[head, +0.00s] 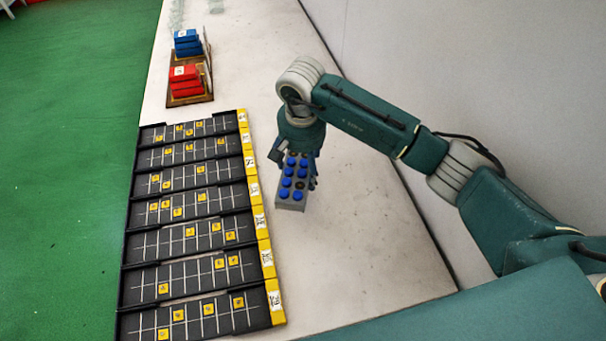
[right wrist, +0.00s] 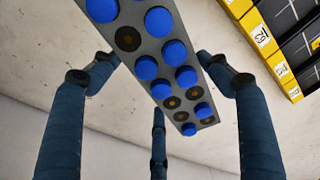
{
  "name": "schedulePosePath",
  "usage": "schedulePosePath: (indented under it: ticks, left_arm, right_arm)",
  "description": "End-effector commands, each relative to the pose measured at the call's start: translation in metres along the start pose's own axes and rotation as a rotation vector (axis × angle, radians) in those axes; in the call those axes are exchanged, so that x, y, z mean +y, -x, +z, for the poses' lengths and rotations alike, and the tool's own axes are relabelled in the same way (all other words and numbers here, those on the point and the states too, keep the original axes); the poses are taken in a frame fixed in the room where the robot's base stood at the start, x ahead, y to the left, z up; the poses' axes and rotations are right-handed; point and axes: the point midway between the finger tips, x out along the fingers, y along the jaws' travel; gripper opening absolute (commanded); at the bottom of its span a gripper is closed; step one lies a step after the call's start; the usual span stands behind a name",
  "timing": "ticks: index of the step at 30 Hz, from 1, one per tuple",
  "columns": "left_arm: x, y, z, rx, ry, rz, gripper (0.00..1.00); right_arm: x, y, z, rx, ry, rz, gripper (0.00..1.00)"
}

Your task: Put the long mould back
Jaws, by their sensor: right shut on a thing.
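The long mould (head: 290,205) is a narrow grey block with two rows of round wells. Most wells show blue tops; a few are dark. My right gripper (head: 294,176) is shut on the mould, which hangs over the pale bench to the right of the black racks. In the right wrist view the mould (right wrist: 152,48) lies between the blue-grey fingers (right wrist: 158,70), running from upper left to lower right. Any gap beneath it is hard to judge. My left gripper is not in view.
Several black gridded trays (head: 185,255) with yellow number tags and yellow labelled ends line the bench's left edge. Behind them a brown wooden holder (head: 189,100) carries red boxes (head: 185,78) and blue boxes (head: 187,42). A wall bounds the right. The bench (head: 350,255) around the mould is clear.

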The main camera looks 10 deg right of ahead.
Motion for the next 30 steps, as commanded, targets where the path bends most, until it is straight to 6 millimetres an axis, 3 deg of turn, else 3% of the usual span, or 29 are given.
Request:
schedulePosePath:
  ticks: [8, 16, 26, 27, 30]
  left_arm:
    - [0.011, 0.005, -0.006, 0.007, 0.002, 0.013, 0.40]
    - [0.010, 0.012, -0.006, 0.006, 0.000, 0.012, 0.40]
    - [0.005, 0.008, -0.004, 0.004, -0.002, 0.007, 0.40]
    - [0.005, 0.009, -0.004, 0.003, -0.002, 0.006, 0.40]
    - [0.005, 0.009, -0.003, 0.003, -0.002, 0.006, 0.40]
  right_arm:
    - [-0.001, -0.018, 0.002, 0.000, -0.001, -0.004, 0.29]
    - [-0.001, -0.052, 0.006, 0.000, 0.000, -0.003, 0.29]
    - [-0.001, -0.057, 0.006, 0.003, 0.001, -0.003, 0.29]
    - [0.000, -0.058, 0.007, 0.001, 0.000, -0.001, 0.80]
    - [0.000, -0.057, 0.007, 0.001, 0.000, -0.001, 0.95]
